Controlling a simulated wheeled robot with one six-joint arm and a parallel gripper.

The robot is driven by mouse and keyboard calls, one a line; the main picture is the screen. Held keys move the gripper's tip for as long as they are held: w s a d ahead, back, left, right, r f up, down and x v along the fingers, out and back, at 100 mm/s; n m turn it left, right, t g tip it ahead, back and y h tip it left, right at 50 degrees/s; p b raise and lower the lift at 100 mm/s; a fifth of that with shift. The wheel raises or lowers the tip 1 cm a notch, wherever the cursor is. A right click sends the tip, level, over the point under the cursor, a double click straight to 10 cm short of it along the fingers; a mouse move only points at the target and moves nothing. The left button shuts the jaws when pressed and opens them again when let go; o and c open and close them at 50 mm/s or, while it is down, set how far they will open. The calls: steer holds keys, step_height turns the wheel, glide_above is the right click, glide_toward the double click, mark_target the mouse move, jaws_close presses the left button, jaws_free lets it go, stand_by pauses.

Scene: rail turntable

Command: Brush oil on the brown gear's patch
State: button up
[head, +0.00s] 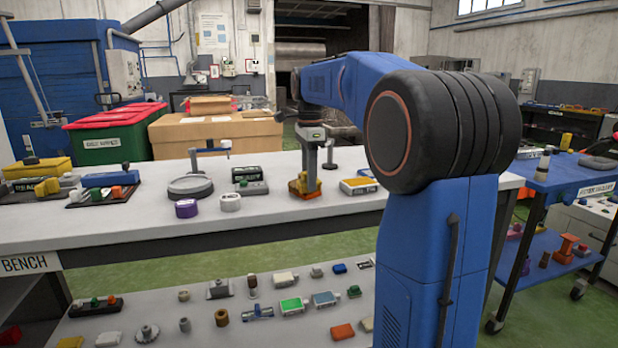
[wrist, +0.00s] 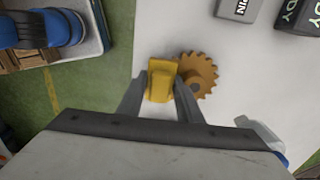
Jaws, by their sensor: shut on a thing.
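My gripper (wrist: 160,98) is shut on a yellow block-like thing (wrist: 161,79), and its fingers lie on either side of it. I cannot tell whether it is the oil brush; no bristles show. The brown gear (wrist: 205,68) lies on the pale bench top beside the yellow thing, to its right and partly hidden by it. I cannot make out the oil patch on the gear. In the head view my gripper (head: 311,165) points down at the bench, with yellow and orange-brown shapes at its tip. Contact between the yellow thing and the gear cannot be told.
A grey labelled block (wrist: 238,8) and a black box (wrist: 297,16) stand beyond the gear. On the bench (head: 120,225) stand a round-based stand (head: 190,187), a purple roll (head: 186,208), a white roll (head: 230,202) and a yellow-white box (head: 358,186).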

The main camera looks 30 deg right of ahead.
steer(key=shift+s+a, duration=0.1)
steer(key=shift+s, duration=0.2)
steer(key=shift+w, duration=0.45)
stand_by(0.3)
steer(key=shift+s, duration=0.45)
stand_by(0.4)
steer(key=shift+w, duration=0.45)
stand_by(0.4)
steer(key=shift+s, duration=0.45)
stand_by(0.5)
steer(key=shift+r, duration=3.5)
steer(key=shift+f, duration=0.15)
steer(key=shift+w+f, duration=0.2)
steer(key=shift+f, duration=1.2)
steer(key=shift+w+f, duration=0.15)
steer(key=shift+f, duration=1.25)
